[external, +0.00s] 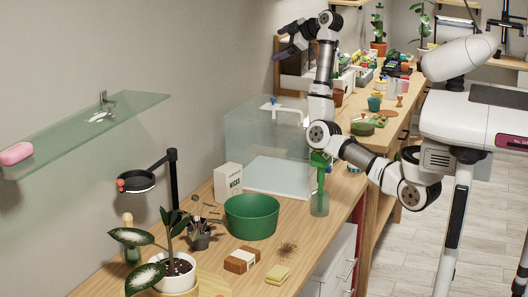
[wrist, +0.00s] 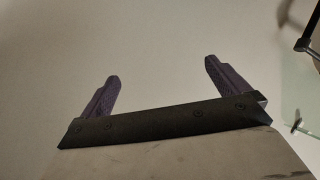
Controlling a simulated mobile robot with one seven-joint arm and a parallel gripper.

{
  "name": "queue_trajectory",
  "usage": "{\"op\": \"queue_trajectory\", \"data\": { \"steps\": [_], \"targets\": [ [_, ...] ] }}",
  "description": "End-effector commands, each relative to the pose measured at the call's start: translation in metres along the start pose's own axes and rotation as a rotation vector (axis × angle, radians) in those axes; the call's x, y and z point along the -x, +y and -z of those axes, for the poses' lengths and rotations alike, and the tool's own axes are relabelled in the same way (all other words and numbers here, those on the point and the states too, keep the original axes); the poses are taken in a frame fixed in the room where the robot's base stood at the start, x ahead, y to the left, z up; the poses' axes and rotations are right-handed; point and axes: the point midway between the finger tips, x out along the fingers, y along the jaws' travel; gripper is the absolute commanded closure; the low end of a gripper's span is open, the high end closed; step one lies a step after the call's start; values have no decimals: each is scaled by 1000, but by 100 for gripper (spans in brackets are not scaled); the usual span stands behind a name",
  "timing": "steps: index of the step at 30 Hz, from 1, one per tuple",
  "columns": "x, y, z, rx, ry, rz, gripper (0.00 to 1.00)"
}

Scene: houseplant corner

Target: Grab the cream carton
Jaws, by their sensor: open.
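The cream carton (external: 228,181) stands upright on the wooden counter in the external view, behind the green tub and left of the glass tank. Dark print shows on its front. My gripper (external: 280,43) is raised high above the counter, up and to the right of the carton, well apart from it, and points left toward the wall. In the wrist view my gripper (wrist: 160,78) has its two dark purple fingers wide apart with nothing between them. The carton is not in the wrist view, which shows mostly bare wall.
A green tub (external: 252,216) stands close in front of the carton. A glass tank (external: 265,143) and a clear bottle with a green top (external: 320,190) are to its right. A black stand (external: 172,178) and potted plant (external: 178,267) are left. A glass shelf (external: 90,125) juts from the wall.

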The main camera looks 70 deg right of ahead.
Motion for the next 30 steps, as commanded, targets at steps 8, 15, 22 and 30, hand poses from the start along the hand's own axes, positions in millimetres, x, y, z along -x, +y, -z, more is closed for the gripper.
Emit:
{"op": "queue_trajectory", "data": {
  "steps": [8,15,22,30],
  "targets": [
    [-69,-83,12,-452,-262,183,0],
    [-94,-148,25,-619,-473,248,0],
    [-103,-202,40,-687,-635,266,0],
    [-126,-238,8,-702,-670,258,0]
  ]
}}
